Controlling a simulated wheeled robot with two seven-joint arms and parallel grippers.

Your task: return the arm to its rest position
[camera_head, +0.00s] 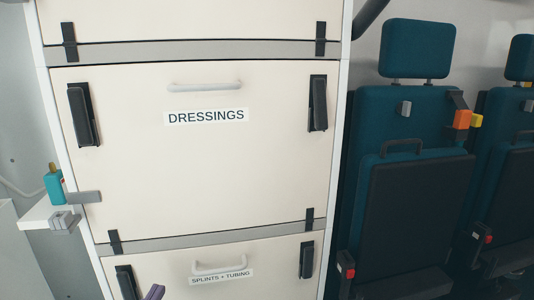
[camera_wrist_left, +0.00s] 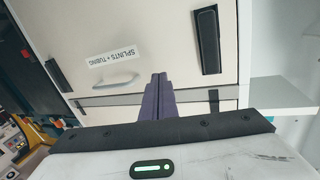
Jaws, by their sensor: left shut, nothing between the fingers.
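My left gripper (camera_head: 155,292) shows only as a small purple-grey fingertip at the bottom edge of the head view, in front of the lower drawer. In the left wrist view its two purple fingers (camera_wrist_left: 158,98) are together, with nothing between them. The fingers appear in front of the cabinet face near the "SPLINTS + TUBING" drawer (camera_wrist_left: 140,30); I cannot tell whether they touch it. My right gripper is not in view.
The "DRESSINGS" drawer front (camera_head: 200,165) is closed, with black latches at its sides. A white shelf (camera_head: 38,213) with a teal bottle (camera_head: 54,186) is at the left. Teal folding seats (camera_head: 415,110) stand at the right.

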